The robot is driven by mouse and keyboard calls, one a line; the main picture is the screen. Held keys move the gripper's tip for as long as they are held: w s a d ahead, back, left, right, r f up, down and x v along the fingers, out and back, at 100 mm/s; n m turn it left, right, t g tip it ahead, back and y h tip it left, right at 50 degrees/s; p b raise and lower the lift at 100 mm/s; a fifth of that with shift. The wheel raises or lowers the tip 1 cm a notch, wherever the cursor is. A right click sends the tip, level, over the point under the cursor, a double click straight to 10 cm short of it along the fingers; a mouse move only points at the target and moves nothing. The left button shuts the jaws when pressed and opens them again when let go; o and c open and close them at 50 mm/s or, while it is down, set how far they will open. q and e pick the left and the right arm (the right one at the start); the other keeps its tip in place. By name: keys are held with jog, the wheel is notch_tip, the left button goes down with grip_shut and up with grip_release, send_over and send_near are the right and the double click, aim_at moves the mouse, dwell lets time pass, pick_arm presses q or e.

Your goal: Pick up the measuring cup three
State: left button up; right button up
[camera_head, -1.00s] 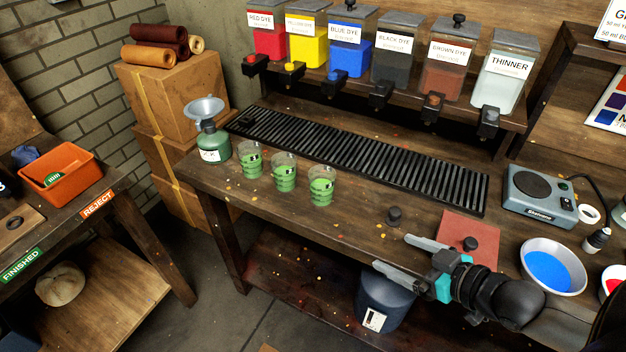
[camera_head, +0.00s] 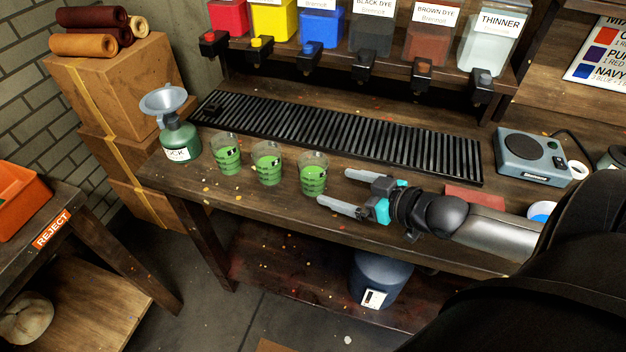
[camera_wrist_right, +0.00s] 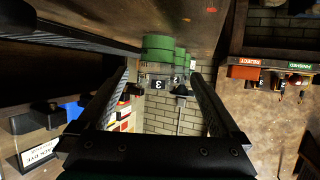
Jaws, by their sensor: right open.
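Three clear measuring cups with green contents stand in a row on the workbench: left cup (camera_head: 226,157), middle cup (camera_head: 267,167) and right cup (camera_head: 313,177). In the wrist view, which looks upside down, the nearest cup (camera_wrist_right: 158,48) carries a dark label that reads 3, with the other cups behind it. This fits the right cup of the head view. My right gripper (camera_head: 334,187) is open and empty, just to the right of that cup. Its fingers (camera_wrist_right: 160,80) frame the cup in the wrist view. My left gripper is not in view.
A black slatted grate (camera_head: 340,130) lies behind the cups, with dye dispensers above it. A green bottle with a funnel (camera_head: 178,137) stands left of the cups. A scale (camera_head: 533,157) and a red mat (camera_head: 474,197) are to the right.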

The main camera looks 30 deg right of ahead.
aim_at(323, 181)
jog(key=b+x, duration=0.1)
jog(key=x, duration=0.2)
jog(key=shift+b+x, duration=0.4)
jog(key=shift+x, duration=0.65)
jog(key=shift+b+x, duration=0.75)
jog(key=shift+x, duration=1.2)
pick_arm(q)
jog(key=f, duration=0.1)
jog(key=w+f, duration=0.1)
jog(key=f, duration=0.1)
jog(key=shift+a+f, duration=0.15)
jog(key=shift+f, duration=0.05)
pick_arm(e)
jog(key=shift+w+d+r, duration=0.1)
jog(key=shift+d, duration=0.1)
jog(key=shift+c, duration=0.2)
jog(key=c, duration=1.4)
jog(key=shift+r, duration=0.2)
